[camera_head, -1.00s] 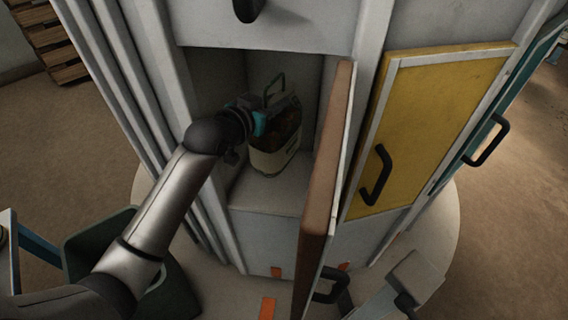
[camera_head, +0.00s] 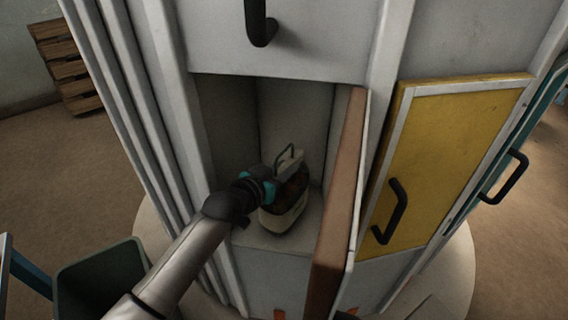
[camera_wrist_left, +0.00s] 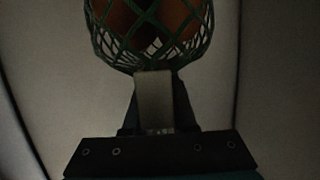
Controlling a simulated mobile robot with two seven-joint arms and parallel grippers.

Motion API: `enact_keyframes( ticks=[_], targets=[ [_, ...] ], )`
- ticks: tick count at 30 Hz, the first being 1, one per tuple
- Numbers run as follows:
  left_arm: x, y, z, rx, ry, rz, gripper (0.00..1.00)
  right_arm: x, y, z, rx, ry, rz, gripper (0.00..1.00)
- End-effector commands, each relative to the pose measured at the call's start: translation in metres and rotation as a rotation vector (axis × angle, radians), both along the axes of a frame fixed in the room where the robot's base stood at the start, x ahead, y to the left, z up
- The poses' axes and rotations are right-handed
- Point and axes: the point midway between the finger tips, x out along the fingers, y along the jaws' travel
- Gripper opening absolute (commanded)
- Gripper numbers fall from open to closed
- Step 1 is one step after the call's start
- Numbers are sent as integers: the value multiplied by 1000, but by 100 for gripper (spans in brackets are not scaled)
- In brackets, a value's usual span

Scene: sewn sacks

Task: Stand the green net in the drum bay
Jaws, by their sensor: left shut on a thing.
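The green net (camera_head: 294,188) is inside the open bay (camera_head: 295,110) of the tall grey drum. It looks upright, with a green loop on top, dark orange-brown contents and a pale lower part. My left gripper (camera_head: 268,185) reaches in from the left and is shut on the net's near side. In the left wrist view, the green mesh (camera_wrist_left: 150,30) holds round orange-brown contents, and a pale tab (camera_wrist_left: 155,100) shows between the fingers. The net's base is close to the bay floor; I cannot tell whether it touches. My right gripper is not in view.
A brown-edged door (camera_head: 340,190) stands open at the bay's right side. A yellow door (camera_head: 445,165) with a black handle is shut beside it. A black handle (camera_head: 260,22) projects above the bay. A dark green bin (camera_head: 100,285) stands at lower left.

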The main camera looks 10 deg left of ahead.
Motion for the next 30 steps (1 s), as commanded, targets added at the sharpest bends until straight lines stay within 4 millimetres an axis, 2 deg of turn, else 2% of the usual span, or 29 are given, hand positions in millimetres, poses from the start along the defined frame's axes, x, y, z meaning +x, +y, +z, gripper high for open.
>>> enact_keyframes(
  ticks=[1, 8, 9, 17, 26, 30],
  targets=[
    [2, 0, 7, -4, -15, 1, 0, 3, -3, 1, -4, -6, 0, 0],
    [2, 0, 4, -4, -16, 0, 0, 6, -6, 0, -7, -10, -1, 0],
    [0, 0, -2, 1, -1, 0, 26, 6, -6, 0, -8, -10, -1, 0],
    [0, 0, -1, 1, -1, 0, 55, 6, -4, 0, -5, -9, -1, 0],
    [0, 0, 2, 0, -1, 0, 55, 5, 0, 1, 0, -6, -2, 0],
    [-10, 4, 5, 1, 1, 0, 55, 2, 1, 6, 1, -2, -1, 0]
  ],
)
